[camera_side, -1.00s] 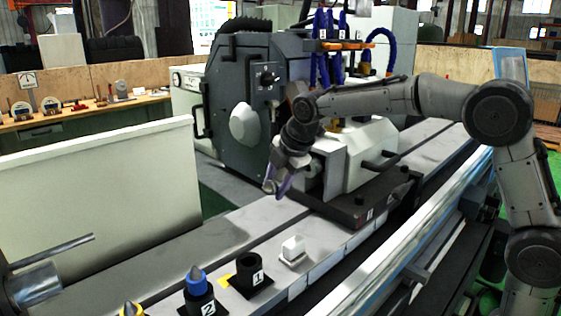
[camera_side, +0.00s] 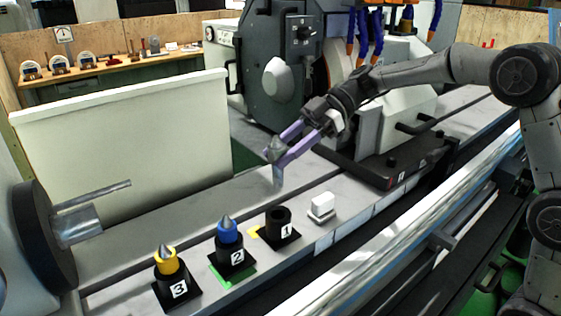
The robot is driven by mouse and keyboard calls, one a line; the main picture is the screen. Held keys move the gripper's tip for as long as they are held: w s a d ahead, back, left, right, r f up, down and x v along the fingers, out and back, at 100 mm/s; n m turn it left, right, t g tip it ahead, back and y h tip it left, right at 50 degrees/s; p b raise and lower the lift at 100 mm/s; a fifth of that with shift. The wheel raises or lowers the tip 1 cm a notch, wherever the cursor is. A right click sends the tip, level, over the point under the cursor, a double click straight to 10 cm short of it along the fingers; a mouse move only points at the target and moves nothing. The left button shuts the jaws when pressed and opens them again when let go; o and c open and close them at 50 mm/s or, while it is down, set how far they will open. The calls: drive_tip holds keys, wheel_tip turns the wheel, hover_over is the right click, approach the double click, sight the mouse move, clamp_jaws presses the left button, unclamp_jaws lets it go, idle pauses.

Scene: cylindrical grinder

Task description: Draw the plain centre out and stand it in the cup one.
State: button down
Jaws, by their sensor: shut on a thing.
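My gripper (camera_side: 277,148) has purple fingers and is shut on the plain centre (camera_side: 277,172). The plain centre is grey, with its cone up and its shank pointing down, roughly upright. It hangs above the machine table, behind cup one. Cup one (camera_side: 279,231) is a black holder marked 1 on a black square base, and its open top looks empty. The plain centre is apart from it. My fingers cover part of the centre's upper body.
Cup two (camera_side: 236,257) holds a blue-banded centre (camera_side: 228,231), and cup three (camera_side: 178,291) a yellow-banded centre (camera_side: 166,261). A small white block (camera_side: 321,206) stands right of cup one. The tailstock (camera_side: 385,130) is behind right; a workhead (camera_side: 45,240) is at left.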

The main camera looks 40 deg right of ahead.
drive_tip(key=shift+d+r+y, duration=0.1)
drive_tip(key=shift+y, duration=0.2)
drive_tip(key=shift+f, duration=2.9)
drive_tip(key=shift+f, duration=3.3)
drive_tip(key=shift+c, duration=2.4)
unclamp_jaws()
drive_tip(key=shift+o, duration=0.6)
drive_tip(key=shift+f, duration=0.1)
drive_tip(key=v, duration=1.4)
drive_tip(key=shift+a, duration=0.2)
